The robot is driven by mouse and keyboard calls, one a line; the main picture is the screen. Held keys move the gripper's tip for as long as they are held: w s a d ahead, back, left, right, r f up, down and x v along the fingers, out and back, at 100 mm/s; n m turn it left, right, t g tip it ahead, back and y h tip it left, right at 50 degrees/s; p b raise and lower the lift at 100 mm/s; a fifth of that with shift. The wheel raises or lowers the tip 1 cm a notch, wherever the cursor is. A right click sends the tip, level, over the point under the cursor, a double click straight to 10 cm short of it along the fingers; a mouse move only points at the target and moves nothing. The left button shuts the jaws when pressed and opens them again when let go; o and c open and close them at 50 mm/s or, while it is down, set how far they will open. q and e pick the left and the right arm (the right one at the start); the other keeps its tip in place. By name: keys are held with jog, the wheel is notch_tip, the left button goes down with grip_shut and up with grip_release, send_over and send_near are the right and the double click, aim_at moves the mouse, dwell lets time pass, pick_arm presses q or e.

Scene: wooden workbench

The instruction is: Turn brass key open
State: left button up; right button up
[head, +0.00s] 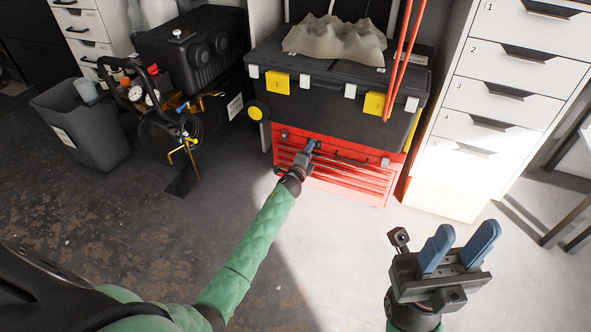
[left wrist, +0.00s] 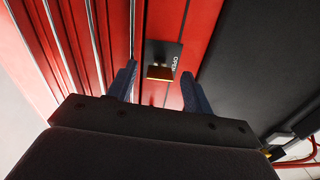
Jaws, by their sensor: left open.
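The brass key (left wrist: 160,73) shows in the left wrist view as a flat brass-coloured piece on a dark plate marked OPEN (left wrist: 171,51). The plate is on the front of the red tool chest (head: 345,180). My left gripper (head: 312,146) is at the upper front of the chest, its blue fingers open. In the left wrist view the key lies between the two fingertips, with space visible on both sides. In the head view my gripper hides the key. My right gripper (head: 466,232) is open and empty, over the floor at the lower right.
A black toolbox (head: 330,95) with yellow latches sits on the red chest. Red tubes (head: 404,60) hang at its right. A white drawer cabinet (head: 500,90) stands right, a black compressor (head: 190,50) and grey bin (head: 85,130) left. The floor in front is clear.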

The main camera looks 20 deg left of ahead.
pick_arm(q)
jog(key=s+m+p, duration=0.2)
jog(key=s+m, duration=0.6)
jog(key=m, duration=0.9)
jog(key=s+a+r+n+g+y, duration=0.2)
jog(key=a+n+g+y, duration=0.15)
jog(key=n, duration=0.75)
jog(key=s+a+r+n+g+y, duration=0.25)
jog(key=n+y, duration=0.25)
jog(key=n, duration=0.6)
jog(key=s+d+r+n+g+h+p, duration=0.2)
jog(key=s+d+r+n+p, duration=0.1)
jog(key=s, duration=0.4)
jog(key=s+d+r+n+g+h+p, duration=0.2)
jog(key=s+d+r+n+g+p, duration=0.1)
jog(key=s+n, duration=0.4)
notch_tip(320, 180, up, 2)
jog(key=s+d+p, duration=0.1)
jog(key=d, duration=0.1)
jog(key=shift+d+r+p, duration=0.2)
jog(key=shift+d+p, duration=0.1)
jog(key=shift+h, duration=0.25)
